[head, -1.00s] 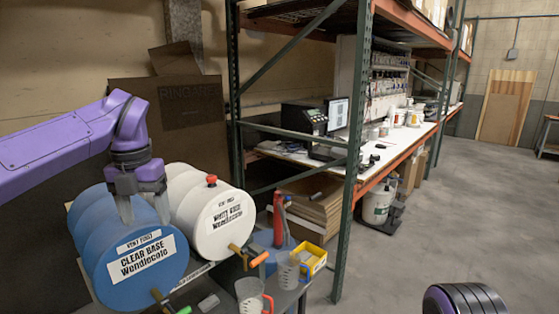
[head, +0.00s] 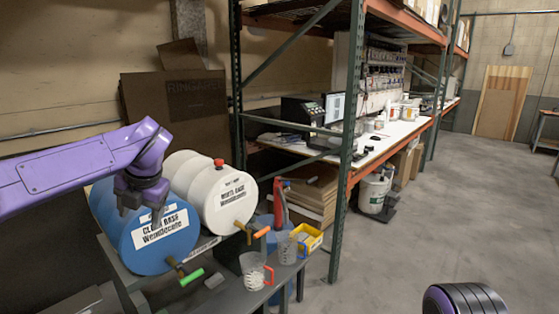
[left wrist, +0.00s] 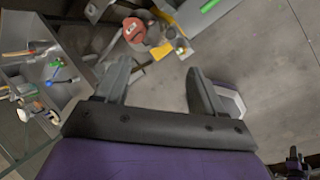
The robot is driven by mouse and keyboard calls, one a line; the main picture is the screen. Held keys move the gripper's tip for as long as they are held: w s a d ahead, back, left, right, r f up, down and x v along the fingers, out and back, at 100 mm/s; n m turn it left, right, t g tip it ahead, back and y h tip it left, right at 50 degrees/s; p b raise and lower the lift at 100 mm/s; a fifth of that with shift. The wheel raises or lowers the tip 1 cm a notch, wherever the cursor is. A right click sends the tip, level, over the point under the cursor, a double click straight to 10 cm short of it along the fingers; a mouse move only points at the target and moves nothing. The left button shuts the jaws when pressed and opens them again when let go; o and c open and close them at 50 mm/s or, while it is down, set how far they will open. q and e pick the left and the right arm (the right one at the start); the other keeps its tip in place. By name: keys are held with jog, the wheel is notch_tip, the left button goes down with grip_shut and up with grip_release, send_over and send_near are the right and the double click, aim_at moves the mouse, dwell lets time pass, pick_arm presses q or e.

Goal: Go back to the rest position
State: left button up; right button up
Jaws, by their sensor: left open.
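My left gripper (head: 143,208) is in front of the blue drum (head: 160,244) in the head view and hides part of its label. In the left wrist view my left gripper (left wrist: 160,88) is open, with nothing between its fingers. Beyond the fingers lie grey floor and the edge of the stand. My right gripper does not show in either view.
A white drum (head: 224,196) with a red cap lies beside the blue one on a grey stand (head: 210,300). Clear jugs (head: 255,268), a yellow bin (head: 311,238) and a red bottle (head: 280,205) are nearby. A green rack post (head: 350,130) stands right of them; open floor (head: 400,260) lies beyond.

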pick_arm(q)
jog(key=s+d+f+m+t+y+b, duration=0.15)
jog(key=f+m, duration=0.45)
jog(key=f, duration=0.6)
jog(key=s+d+f+m+t+b, duration=0.1)
jog(key=s+f+m+t, duration=0.15)
jog(key=f+m, duration=0.6)
jog(key=s+d+f+m+t+y+b, duration=0.1)
jog(key=f+m+t+b, duration=0.2)
jog(key=f, duration=1.1)
jog(key=s+a+f+m+g+h+b, duration=0.1)
jog(key=s+f+m+g, duration=0.1)
jog(key=s+f, duration=0.5)
jog(key=s+a+f+m+g+h+b, duration=0.1)
jog(key=s+f+m, duration=0.4)
jog(key=s, duration=0.9)
jog(key=s+a+f+m+g+h+b, duration=0.1)
jog(key=s+f+m+g, duration=0.2)
jog(key=s+f, duration=0.7)
jog(key=shift+s+f+m+b, duration=0.2)
jog(key=shift+s+m+b, duration=0.25)
jog(key=shift+s, duration=0.4)
